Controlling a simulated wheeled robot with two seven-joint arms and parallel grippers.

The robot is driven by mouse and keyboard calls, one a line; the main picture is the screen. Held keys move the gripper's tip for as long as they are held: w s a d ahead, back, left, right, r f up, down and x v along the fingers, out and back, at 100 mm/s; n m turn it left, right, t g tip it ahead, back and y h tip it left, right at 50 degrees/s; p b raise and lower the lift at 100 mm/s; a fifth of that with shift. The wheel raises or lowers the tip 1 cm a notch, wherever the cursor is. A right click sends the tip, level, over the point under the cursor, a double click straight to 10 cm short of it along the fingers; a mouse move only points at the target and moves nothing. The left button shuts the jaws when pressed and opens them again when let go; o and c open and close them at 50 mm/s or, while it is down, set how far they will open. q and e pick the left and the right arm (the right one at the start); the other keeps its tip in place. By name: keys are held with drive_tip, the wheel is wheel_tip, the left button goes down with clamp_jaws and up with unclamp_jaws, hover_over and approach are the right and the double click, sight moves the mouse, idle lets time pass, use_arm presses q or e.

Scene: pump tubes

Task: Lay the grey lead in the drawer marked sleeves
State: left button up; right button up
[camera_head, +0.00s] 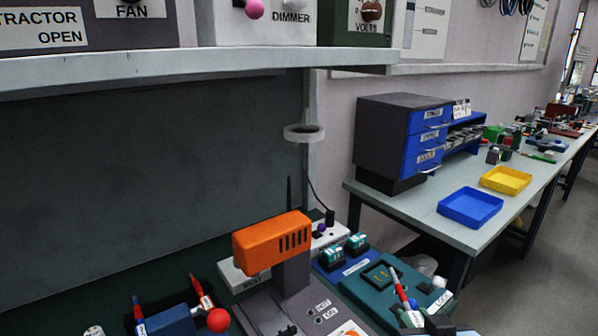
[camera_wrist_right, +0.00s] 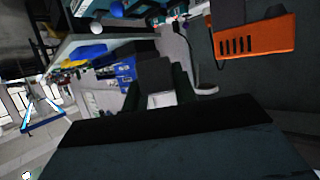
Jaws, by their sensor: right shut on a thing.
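A dark cabinet (camera_head: 381,138) with three blue drawers (camera_head: 427,137) stands on the bench to the right. The drawers look shut, and their white labels are too small to read, so I cannot tell which is marked sleeves. My right gripper (camera_head: 430,323) is partly in view at the bottom edge of the head view, far in front of the cabinet. In the right wrist view its fingers (camera_wrist_right: 161,92) are shut on a small pale grey thing (camera_wrist_right: 162,100). Most of that thing is hidden, and I cannot tell for sure that it is the grey lead. My left gripper is not in view.
An orange-headed device (camera_head: 272,243) stands left of my right gripper. A teal unit (camera_head: 368,300) with a red-and-white tube (camera_head: 400,288) lies close by. A blue tray (camera_head: 470,207) and a yellow tray (camera_head: 506,180) lie right of the cabinet. A grey shelf (camera_head: 190,65) overhangs the left.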

drive_tip(key=shift+s+d+r, duration=0.1)
drive_tip(key=shift+s+d, duration=0.1)
drive_tip(key=shift+d, duration=0.2)
drive_tip(key=w+a+f+n+g+y, duration=0.1)
drive_tip(key=a+f+n+y, duration=0.1)
drive_tip(key=a, duration=0.4)
drive_tip(key=w+a+f+n+y, duration=0.2)
drive_tip(key=a+y, duration=0.1)
drive_tip(key=a, duration=0.4)
drive_tip(key=w+a+f+n+g+y, duration=0.1)
drive_tip(key=w+a+f+n+y, duration=0.1)
drive_tip(key=a, duration=0.4)
drive_tip(key=shift+w+a+n+g+y, duration=0.3)
drive_tip(key=shift+n+y, duration=0.1)
drive_tip(key=shift+n, duration=0.1)
wheel_tip(320, 180, down, 6)
drive_tip(key=shift+r+b, duration=0.2)
drive_tip(key=shift+b, duration=0.4)
drive_tip(key=shift+f, duration=1.9)
drive_tip(key=shift+f, duration=0.15)
drive_tip(key=o, duration=1)
